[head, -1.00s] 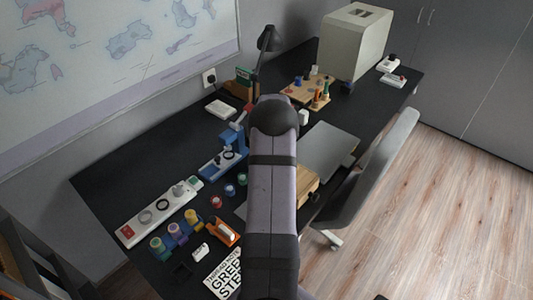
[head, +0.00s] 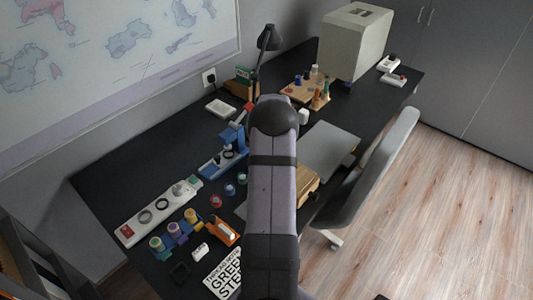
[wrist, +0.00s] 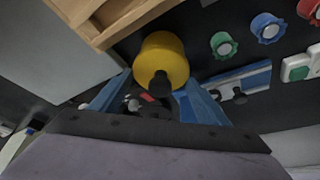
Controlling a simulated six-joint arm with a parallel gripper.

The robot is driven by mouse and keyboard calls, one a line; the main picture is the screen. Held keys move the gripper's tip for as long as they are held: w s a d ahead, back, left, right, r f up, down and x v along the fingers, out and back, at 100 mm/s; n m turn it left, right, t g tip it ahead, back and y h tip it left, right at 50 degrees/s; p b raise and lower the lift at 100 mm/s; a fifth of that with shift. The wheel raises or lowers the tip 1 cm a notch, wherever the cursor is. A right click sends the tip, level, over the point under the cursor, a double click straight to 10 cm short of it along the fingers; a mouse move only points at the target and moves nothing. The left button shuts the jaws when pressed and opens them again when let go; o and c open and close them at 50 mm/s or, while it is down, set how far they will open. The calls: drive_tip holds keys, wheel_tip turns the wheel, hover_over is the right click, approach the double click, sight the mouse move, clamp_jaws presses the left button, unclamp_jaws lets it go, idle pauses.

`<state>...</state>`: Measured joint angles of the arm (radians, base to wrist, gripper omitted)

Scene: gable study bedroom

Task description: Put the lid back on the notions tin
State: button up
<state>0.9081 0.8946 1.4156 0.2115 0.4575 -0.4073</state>
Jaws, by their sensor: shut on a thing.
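A yellow round piece with a black knob (wrist: 158,52), which looks like the notions tin's lid, is in the middle of the wrist view. My gripper (wrist: 158,88) has its two blue fingers on either side of it and is shut on it, with the knob facing the camera. I cannot make out a separate tin; it may be hidden beneath the yellow piece or behind my arm. In the head view my own arm covers the gripper and the yellow piece.
A wooden box (wrist: 110,18) is close by at the wrist view's upper left. Green (wrist: 222,45) and blue (wrist: 267,27) spools lie to the right. In the head view a blue stand (head: 232,142), a white strip (head: 150,216) and a closed laptop (head: 330,147) surround my arm.

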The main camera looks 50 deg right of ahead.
idle(0.4)
drive_tip(key=o, duration=1.4)
drive_tip(key=shift+c, duration=0.2)
drive_tip(key=shift+r+p, duration=2.15)
drive_tip(key=shift+r, duration=1.35)
drive_tip(key=shift+c, duration=0.3)
clamp_jaws()
